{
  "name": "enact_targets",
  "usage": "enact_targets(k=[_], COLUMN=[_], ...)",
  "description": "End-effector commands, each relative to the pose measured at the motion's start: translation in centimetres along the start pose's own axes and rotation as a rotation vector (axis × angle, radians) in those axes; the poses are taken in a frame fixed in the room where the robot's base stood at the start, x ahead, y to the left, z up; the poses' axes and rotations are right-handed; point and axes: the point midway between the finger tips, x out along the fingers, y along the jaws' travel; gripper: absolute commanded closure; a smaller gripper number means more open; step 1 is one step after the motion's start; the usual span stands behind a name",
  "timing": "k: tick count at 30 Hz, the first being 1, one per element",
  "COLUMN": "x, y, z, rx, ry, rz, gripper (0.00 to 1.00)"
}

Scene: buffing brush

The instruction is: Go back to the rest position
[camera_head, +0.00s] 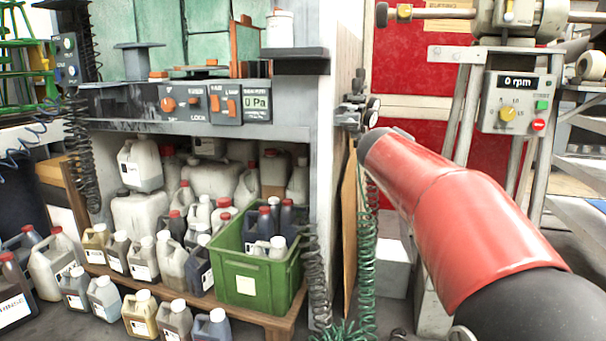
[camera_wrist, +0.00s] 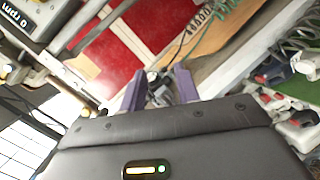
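In the wrist view my gripper (camera_wrist: 158,84) shows two purple fingers standing well apart. It is open. A grey fitting (camera_wrist: 161,94) shows in the gap between the fingers; it looks like background, though its distance is hard to judge. In the head view my red arm reaches in from the lower right toward the cabinet's right side, and my gripper is hidden. The buffing machine (camera_head: 520,18) stands at the upper right, with a control panel (camera_head: 516,103) reading 0 rpm.
A grey cabinet (camera_head: 200,127) with knobs and a 0 Pa display fills the left. Below it are several jugs (camera_head: 172,260) and a green crate (camera_head: 262,262). Grey fittings (camera_head: 356,105) and a coiled green hose (camera_head: 367,260) are close to my arm. A red panel (camera_head: 410,70) stands behind.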

Motion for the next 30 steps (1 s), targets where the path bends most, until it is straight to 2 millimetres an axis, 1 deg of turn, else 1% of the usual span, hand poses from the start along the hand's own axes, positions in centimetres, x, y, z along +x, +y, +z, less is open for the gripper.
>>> enact_targets(k=[1, 2, 3, 5, 6, 8, 9, 11, 12, 15, 18, 23, 24, 25, 30], x=[-2.4, -3.6, -5.4, -8.2, -10.2, -13.1, -14.9, -17.4, -18.9, -22.1, -24.8, -28.6, -29.2, -29.4, -30.6], y=[-0.8, -1.6, -2.8, -4.9, -6.5, -9.1, -10.9, -13.3, -14.8, -18.3, -21.4, -26.1, -25.1, -24.1, -20.9], z=[3.0, 4.5, 6.5, 9.3, 11.1, 13.5, 14.9, 16.8, 17.9, 20.1, 21.9, 24.6, 24.0, 23.5, 21.9], rx=[0.088, 0.137, 0.2, 0.289, 0.344, 0.42, 0.465, 0.523, 0.557, 0.625, 0.681, 0.762, 0.769, 0.766, 0.763], ry=[-0.036, -0.058, -0.088, -0.133, -0.161, -0.205, -0.234, -0.27, -0.295, -0.346, -0.39, -0.459, -0.464, -0.463, -0.462], rz=[-0.059, -0.098, -0.147, -0.222, -0.272, -0.344, -0.387, -0.445, -0.48, -0.553, -0.614, -0.698, -0.705, -0.704, -0.703], gripper=[0.68, 0.68, 0.68, 0.68, 0.68, 0.68, 0.68, 0.68, 0.68, 0.68, 0.68, 0.68, 0.68, 0.68, 0.68])
